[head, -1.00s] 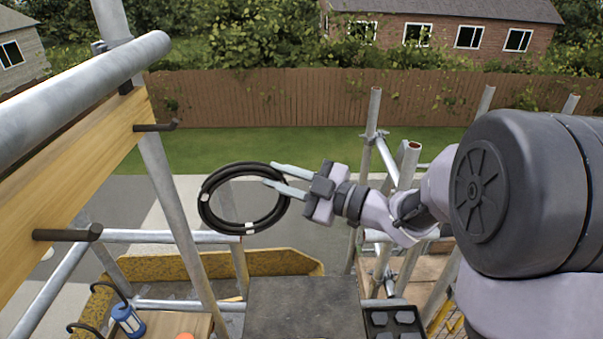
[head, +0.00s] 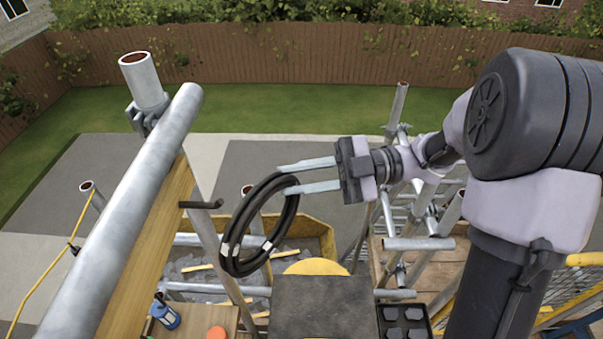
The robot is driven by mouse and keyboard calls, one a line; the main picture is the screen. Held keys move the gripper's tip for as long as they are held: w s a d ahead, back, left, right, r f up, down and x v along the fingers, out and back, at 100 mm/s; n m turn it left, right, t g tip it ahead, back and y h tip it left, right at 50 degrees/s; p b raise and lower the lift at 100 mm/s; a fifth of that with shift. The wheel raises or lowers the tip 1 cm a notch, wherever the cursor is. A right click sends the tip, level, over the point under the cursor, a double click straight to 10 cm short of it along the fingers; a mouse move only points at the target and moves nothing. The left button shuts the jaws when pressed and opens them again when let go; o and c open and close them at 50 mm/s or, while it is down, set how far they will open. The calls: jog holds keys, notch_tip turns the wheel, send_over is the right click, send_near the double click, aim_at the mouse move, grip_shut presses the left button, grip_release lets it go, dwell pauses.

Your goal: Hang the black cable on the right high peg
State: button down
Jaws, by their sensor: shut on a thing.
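The black cable (head: 288,214) is a coil with pale tape bands, hanging tilted in the middle of the head view. My gripper (head: 285,179) is shut on the coil's upper edge, its two pale fingers pointing left. A dark peg (head: 202,204) with an upturned end sticks out to the right from a wooden board (head: 150,240) at left. The coil is to the right of this peg in the picture and looks apart from it; the depth between them is hard to tell. No other peg shows now.
A thick scaffold pipe (head: 125,205) runs along the board's top. An upright pole (head: 207,232) stands behind the peg. A yellow skip (head: 312,232) with rubble lies below. A blue lantern (head: 166,316) and an orange disc (head: 216,333) are at bottom left.

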jog(key=a, duration=0.1)
jog(key=w+a+f+b, duration=0.1)
jog(key=shift+w+a, duration=0.25)
jog(key=shift+a, duration=0.05)
jog(key=shift+s+a+r+b, duration=0.1)
jog(key=shift+s+a+b, duration=0.25)
jog(key=shift+a+b, duration=0.55)
jog(key=shift+w+a+f+b, duration=0.15)
jog(key=shift+a+f+b, duration=0.15)
jog(key=shift+a, duration=0.45)
jog(key=shift+w+a+f+b, duration=0.15)
jog(key=shift+a+b, duration=0.25)
jog(key=shift+a, duration=0.4)
jog(key=shift+w+a+f+b, duration=0.1)
jog(key=shift+a+f+b, duration=0.25)
jog(key=shift+a, duration=0.4)
jog(key=c, duration=1.2)
grip_release()
jog(key=shift+o, duration=0.2)
